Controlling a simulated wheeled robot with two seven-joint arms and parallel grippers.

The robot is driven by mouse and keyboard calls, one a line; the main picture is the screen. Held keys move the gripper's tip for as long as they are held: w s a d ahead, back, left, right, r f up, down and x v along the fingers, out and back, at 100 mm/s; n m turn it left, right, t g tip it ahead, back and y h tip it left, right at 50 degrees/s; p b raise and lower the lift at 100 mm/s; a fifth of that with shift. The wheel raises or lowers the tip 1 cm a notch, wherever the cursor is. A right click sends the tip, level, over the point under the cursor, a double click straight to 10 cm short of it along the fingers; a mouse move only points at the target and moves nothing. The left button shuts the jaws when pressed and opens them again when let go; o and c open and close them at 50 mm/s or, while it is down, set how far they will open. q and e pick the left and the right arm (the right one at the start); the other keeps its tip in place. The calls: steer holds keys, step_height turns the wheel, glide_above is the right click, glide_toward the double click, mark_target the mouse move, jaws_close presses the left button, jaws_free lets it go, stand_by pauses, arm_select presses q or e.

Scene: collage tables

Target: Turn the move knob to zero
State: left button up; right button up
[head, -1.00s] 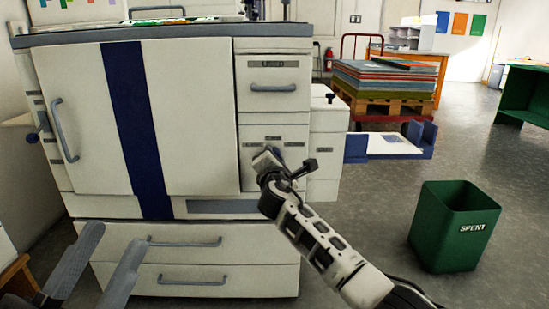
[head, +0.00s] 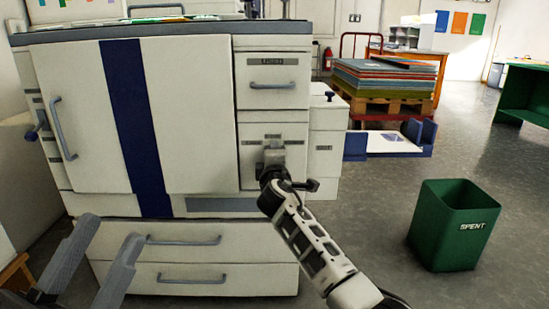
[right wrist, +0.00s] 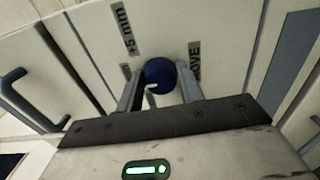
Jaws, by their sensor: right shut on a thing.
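The move knob (right wrist: 160,74) is round and dark blue with a white mark at its lower left edge in the right wrist view. It sits on a pale panel beside the labels "MOVE" (right wrist: 195,62) and "+5 mm" (right wrist: 129,32); a smaller label (right wrist: 125,71) is partly hidden by a finger. My right gripper (right wrist: 160,90) is shut on the knob, one finger on each side. In the head view my right gripper (head: 272,152) is at the panel and hides the knob. My left gripper (head: 112,232) is open and empty at the lower left.
The knob's panel is on a large white cabinet machine (head: 190,110) with a blue stripe, a handled drawer (head: 272,87) above and wide drawers (head: 190,278) below. A green "SPENT" bin (head: 452,225) stands on the floor at right. A loaded pallet (head: 390,105) stands behind.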

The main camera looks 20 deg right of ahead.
stand_by(0.5)
steer(key=o, duration=1)
steer(key=r+p, duration=0.1)
steer(key=r, duration=0.1)
steer(key=s+r+p, duration=0.1)
steer(key=r+p, duration=0.2)
steer(key=shift+s+a+r, duration=0.15)
steer(key=shift+a+r, duration=0.15)
arm_select(q)
step_height(320, 180, down, 12)
steer(key=n+g+y+p, duration=0.5)
steer(key=n+y+p, duration=0.1)
steer(key=n+y, duration=0.2)
steer(key=shift+s+a+n+g+y+p, duration=0.15)
steer(key=shift+s+n+g+y+p, duration=0.15)
steer(key=shift+s+n+g+p, duration=0.15)
arm_select(e)
steer(key=s+a+r, duration=0.1)
steer(key=s+r, duration=0.1)
steer(key=s, duration=0.2)
steer(key=s+a+r, duration=0.1)
steer(key=s+r, duration=0.2)
steer(key=s, duration=0.1)
steer(key=s+a+r, duration=0.1)
steer(key=s+r, duration=0.1)
steer(key=s, duration=0.2)
steer(key=shift+s+a+r, duration=0.1)
steer(key=shift+a+r, duration=0.05)
steer(key=shift+a, duration=0.05)
